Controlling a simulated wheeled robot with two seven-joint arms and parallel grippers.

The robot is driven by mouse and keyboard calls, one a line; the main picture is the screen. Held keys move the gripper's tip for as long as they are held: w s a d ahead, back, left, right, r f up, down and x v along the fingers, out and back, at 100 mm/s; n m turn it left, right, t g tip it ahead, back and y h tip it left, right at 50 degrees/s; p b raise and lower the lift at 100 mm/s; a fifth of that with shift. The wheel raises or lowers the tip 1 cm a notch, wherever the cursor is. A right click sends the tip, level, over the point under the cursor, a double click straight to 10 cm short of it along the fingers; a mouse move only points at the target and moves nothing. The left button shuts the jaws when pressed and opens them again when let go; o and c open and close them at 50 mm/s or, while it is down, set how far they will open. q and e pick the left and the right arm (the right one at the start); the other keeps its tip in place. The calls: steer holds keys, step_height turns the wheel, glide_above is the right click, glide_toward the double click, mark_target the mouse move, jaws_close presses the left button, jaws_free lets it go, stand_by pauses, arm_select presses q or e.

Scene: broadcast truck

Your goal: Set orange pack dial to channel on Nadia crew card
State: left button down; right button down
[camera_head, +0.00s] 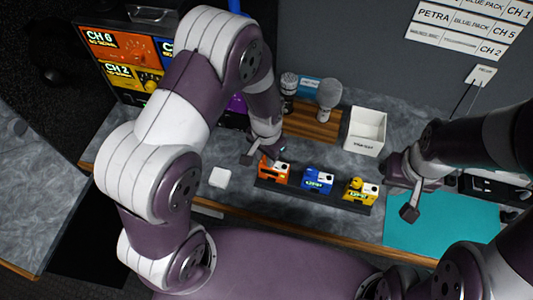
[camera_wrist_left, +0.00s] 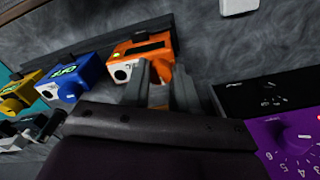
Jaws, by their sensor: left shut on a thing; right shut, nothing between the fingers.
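The orange pack (camera_head: 274,172) sits at the left end of a dark rack, with the blue pack (camera_head: 318,181) and yellow pack (camera_head: 360,191) to its right. My left gripper (camera_head: 264,156) is at the orange pack's upper side. In the left wrist view its fingers (camera_wrist_left: 168,90) are shut at the near side of the orange pack (camera_wrist_left: 138,50), seemingly on its dial; the fingers hide the dial and its setting. My right gripper (camera_head: 402,190) is shut and empty, right of the yellow pack. The crew card board (camera_head: 470,28) shows Petra, blue pack, CH 5; no Nadia line is readable.
A white tray (camera_head: 366,130) and a wooden stand (camera_head: 315,122) with microphones are behind the packs. A teal mat (camera_head: 430,235) lies at right. Coloured channel panels (camera_head: 115,45) stand at back left. A purple dial unit (camera_wrist_left: 285,140) is near my left gripper.

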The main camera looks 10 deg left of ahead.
arm_select(q)
steer(key=m, duration=0.4)
steer(key=shift+m, duration=0.3)
steer(key=m, duration=1.4)
steer(key=shift+m+p, duration=0.3)
steer(key=shift+p, duration=0.05)
steer(key=c, duration=0.9)
jaws_free()
steer(key=shift+o, duration=0.2)
steer(key=shift+r, duration=0.1)
